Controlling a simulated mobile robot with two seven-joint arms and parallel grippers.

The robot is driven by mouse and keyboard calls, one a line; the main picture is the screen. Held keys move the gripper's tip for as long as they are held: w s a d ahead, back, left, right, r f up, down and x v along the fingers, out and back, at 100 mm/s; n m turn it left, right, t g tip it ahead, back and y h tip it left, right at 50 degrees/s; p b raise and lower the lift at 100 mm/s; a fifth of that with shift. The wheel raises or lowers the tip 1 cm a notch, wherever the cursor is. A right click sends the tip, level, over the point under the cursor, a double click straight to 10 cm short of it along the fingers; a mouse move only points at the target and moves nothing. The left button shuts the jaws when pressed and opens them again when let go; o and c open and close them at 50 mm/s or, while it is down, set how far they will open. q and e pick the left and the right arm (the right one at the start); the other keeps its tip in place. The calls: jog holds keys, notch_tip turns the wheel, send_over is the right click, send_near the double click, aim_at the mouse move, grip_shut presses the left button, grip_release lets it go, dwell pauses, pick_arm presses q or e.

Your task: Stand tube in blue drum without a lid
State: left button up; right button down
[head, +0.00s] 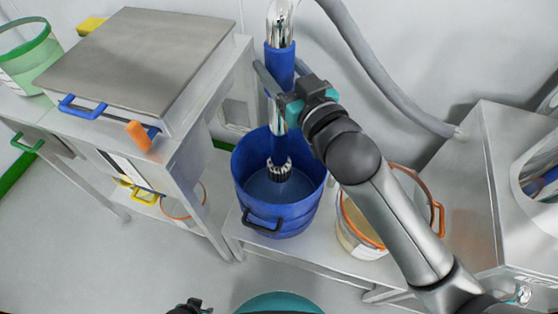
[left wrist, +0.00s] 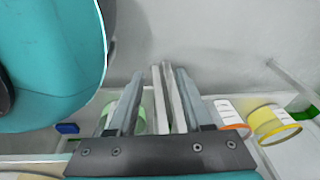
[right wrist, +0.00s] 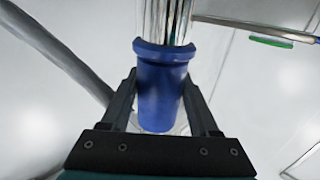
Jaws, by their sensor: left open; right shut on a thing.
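The tube (head: 279,62) is shiny metal with a blue sleeve and a slotted metal tip. It stands nearly upright, its lower end inside the mouth of the lidless blue drum (head: 290,217). Whether the tip touches the drum's floor I cannot tell. My right gripper (head: 281,74) is shut on the blue sleeve above the drum; the sleeve also shows between its fingers in the right wrist view (right wrist: 161,90). My left gripper (head: 190,306) is at the bottom edge of the head view, away from the drum. In the left wrist view (left wrist: 160,95) its fingers are apart and empty.
An orange-rimmed drum (head: 360,243) stands right of the blue drum on the same low shelf. A steel cabinet (head: 140,60) with coloured handles is at left, with a green-rimmed container (head: 25,62). A grey hose (head: 375,75) curves behind. A steel machine (head: 480,190) is at right.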

jog(key=b, duration=0.3)
send_over(284, 143)
jog(key=x, duration=0.3)
notch_tip(284, 143, down, 7)
jog(key=f+b, duration=0.2)
jog(key=f, duration=0.1)
jog(key=f+b, duration=0.1)
jog(key=f, duration=0.3)
jog(key=shift+s+d+b, duration=0.1)
jog(key=shift+s+b, duration=0.15)
jog(key=shift+b, duration=0.15)
jog(key=shift+f, duration=0.4)
jog(key=shift+f+b, duration=1.25)
jog(key=shift+f, duration=0.55)
pick_arm(q)
jog(key=w+d+r, duration=0.3)
jog(key=w+r, duration=0.2)
jog(key=r, duration=0.2)
jog(key=w+d+r+t, duration=0.1)
jog(key=w+d+r, duration=0.3)
jog(key=w+r, duration=0.2)
notch_tip(284, 143, up, 2)
jog(key=shift+r+h, duration=0.1)
jog(key=shift+h, duration=0.3)
pick_arm(e)
jog(key=shift+f, duration=0.1)
